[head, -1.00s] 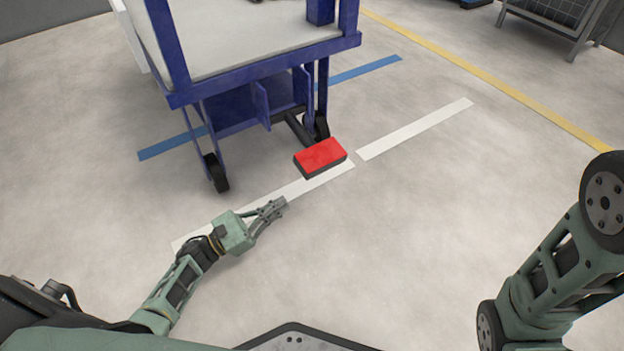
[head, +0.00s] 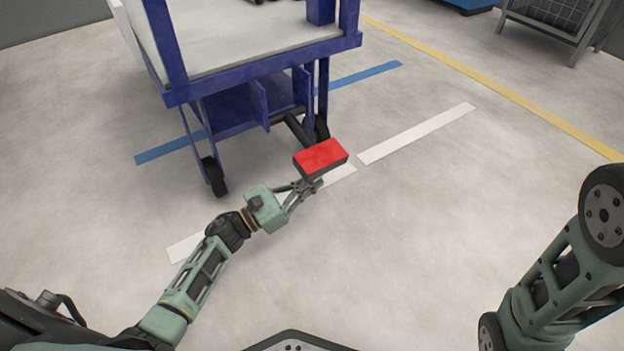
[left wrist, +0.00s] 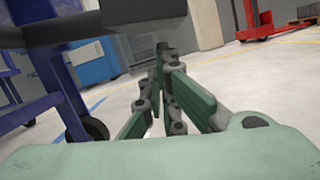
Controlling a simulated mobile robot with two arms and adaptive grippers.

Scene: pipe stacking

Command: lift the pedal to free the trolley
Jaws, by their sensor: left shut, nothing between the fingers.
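The pedal (head: 320,155) has a red top and dark sides. It sits on a dark bar at the near end of the blue trolley (head: 262,72). My left gripper (head: 313,186) is shut and empty, its fingertips at the pedal's near lower edge and partly hidden beneath it. In the left wrist view the dark underside of the pedal (left wrist: 145,12) hangs above the closed fingers (left wrist: 164,58). I cannot tell whether they touch it. My right gripper is out of view; only links of that arm show at the right.
A trolley caster (head: 214,176) stands left of the pedal, and another (head: 321,128) is behind it. White, blue and yellow lines mark the floor. The floor to the right is clear. A grey wire cage (head: 552,20) stands far right.

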